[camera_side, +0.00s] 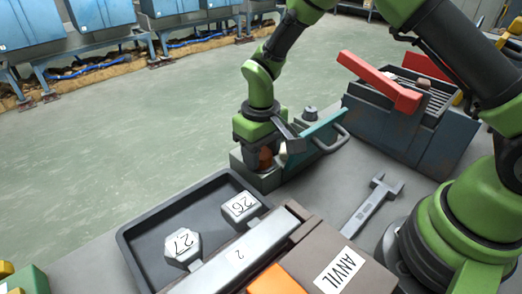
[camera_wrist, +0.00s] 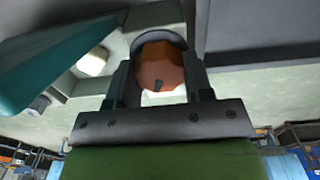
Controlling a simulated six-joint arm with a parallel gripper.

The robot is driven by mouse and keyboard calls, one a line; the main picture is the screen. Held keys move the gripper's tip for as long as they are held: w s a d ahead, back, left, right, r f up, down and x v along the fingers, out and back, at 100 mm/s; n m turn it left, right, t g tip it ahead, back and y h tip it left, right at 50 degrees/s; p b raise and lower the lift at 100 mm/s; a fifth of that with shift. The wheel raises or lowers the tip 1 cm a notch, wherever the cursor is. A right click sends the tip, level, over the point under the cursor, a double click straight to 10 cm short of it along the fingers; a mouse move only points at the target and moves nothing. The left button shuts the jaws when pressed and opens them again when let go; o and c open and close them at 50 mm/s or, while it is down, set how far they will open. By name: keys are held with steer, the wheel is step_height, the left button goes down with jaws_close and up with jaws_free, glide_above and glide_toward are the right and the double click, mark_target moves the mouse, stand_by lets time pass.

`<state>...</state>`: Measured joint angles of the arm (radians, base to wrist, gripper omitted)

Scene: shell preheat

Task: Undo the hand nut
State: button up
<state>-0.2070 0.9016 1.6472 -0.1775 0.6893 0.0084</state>
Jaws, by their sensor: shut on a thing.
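The hand nut is an orange-brown knob (camera_wrist: 160,68) between the two fingers of my gripper (camera_wrist: 160,85) in the wrist view. In the side view the nut (camera_side: 265,157) shows below my gripper (camera_side: 262,140), over the left end of a grey clamp block (camera_side: 262,180). My gripper points down and is shut on the nut from both sides. A teal lever (camera_side: 318,130) lies just right of the gripper; in the wrist view this teal part (camera_wrist: 50,65) is at the left. The nut's threads are hidden.
A dark tray (camera_side: 140,235) with weights marked 27 (camera_side: 182,247) and 26 (camera_side: 240,206) is in front. A block labelled ANVIL (camera_side: 335,270) stands beside it. A grey wrench (camera_side: 370,208) lies right. A box with a red handle (camera_side: 380,82) stands behind.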

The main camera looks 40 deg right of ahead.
mark_target(261, 152)
steer(key=shift+n, duration=2.2)
steer(key=o, duration=0.9)
steer(key=shift+r, duration=0.1)
step_height(261, 152, up, 9)
steer(key=shift+r, duration=0.45)
